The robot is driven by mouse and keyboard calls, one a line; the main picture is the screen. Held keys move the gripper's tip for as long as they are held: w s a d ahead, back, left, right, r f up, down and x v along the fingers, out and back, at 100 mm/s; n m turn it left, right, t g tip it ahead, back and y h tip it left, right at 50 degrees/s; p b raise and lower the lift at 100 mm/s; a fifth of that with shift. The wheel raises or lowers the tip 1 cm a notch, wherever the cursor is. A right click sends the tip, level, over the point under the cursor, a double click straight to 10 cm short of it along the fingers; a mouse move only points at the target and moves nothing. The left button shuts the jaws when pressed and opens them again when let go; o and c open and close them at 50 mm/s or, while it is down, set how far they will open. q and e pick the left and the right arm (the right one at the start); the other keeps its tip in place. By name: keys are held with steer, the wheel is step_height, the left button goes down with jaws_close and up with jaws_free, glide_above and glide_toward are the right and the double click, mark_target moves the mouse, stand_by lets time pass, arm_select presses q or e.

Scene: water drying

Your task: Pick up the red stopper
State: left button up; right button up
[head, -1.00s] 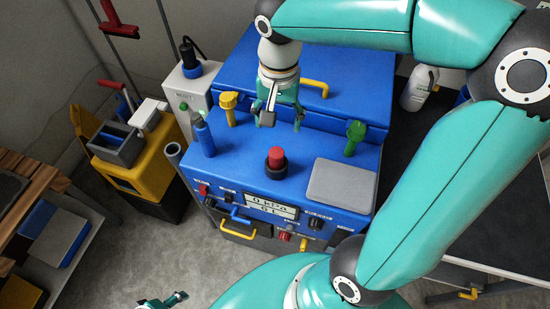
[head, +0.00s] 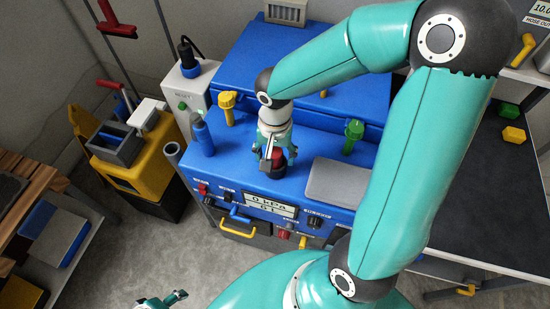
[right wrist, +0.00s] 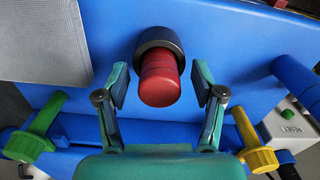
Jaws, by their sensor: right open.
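The red stopper (right wrist: 160,82) stands in a black collar (right wrist: 158,42) on top of the blue machine. In the head view the stopper (head: 278,155) is partly hidden by my right gripper (head: 276,160). In the right wrist view my right gripper (right wrist: 160,84) is open, with one finger on each side of the stopper and a gap visible on both sides. My left gripper (head: 164,300) shows small at the bottom edge of the head view, away from the machine; its jaws are too small to read.
On the blue machine (head: 240,172), a yellow valve (head: 227,101), a green valve (head: 353,132) and a blue bottle-like part (head: 203,138) stand around the stopper. A grey plate (head: 338,185) lies to its right. A dark table (head: 480,190) stands at the right.

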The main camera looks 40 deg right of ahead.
steer(key=c, duration=1.2)
steer(key=shift+c, duration=0.3)
steer(key=shift+r, duration=0.1)
